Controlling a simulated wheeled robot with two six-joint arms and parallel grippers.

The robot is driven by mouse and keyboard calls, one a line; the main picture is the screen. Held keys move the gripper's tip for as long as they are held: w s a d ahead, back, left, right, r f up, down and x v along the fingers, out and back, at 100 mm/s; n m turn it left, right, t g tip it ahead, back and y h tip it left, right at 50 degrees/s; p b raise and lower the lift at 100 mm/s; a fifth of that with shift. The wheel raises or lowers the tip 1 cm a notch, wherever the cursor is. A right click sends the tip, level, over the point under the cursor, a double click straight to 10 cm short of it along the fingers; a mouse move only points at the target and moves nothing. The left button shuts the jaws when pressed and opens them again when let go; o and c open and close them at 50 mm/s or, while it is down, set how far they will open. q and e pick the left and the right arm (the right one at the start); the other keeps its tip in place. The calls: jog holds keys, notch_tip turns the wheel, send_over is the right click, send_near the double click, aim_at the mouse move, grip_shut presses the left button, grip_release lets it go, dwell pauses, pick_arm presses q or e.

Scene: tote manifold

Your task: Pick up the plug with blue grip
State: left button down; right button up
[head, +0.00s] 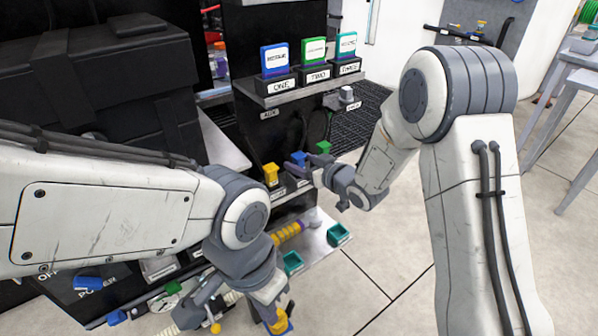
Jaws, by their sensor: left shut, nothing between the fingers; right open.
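The plug with blue grip (298,157) stands in the row of plugs on the lower ledge of the dark panel, between a yellow-grip plug (271,174) and a green-grip plug (323,147). My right gripper (299,168) is open, with its fingers close at the blue plug's near side. Whether the fingers touch or straddle it, I cannot tell; they hide its lower part. My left gripper (189,312) is low in the picture, shut and empty, over the cluttered lower bench and well away from the blue plug.
A shelf (300,92) above the plugs carries blue, green and teal cards labelled ONE, TWO and THREE. Small green bins (338,235) sit on the lower bench, near a yellow-and-purple cylinder (286,233).

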jog(key=shift+x, duration=0.8)
grip_shut()
jog(key=shift+r, duration=0.15)
jog(key=shift+r, duration=0.35)
notch_tip(320, 180, up, 4)
jog(key=shift+f+p, duration=0.1)
jog(key=shift+p, duration=0.9)
jog(key=s+d+r+p, duration=0.1)
jog(key=s+d+r, duration=0.1)
jog(key=s, duration=0.3)
jog(key=s+d+r+p, duration=0.1)
jog(key=s+d+r, duration=0.1)
jog(key=s+r, duration=0.2)
jog(key=shift+s, duration=1)
jog(key=shift+r, duration=0.15)
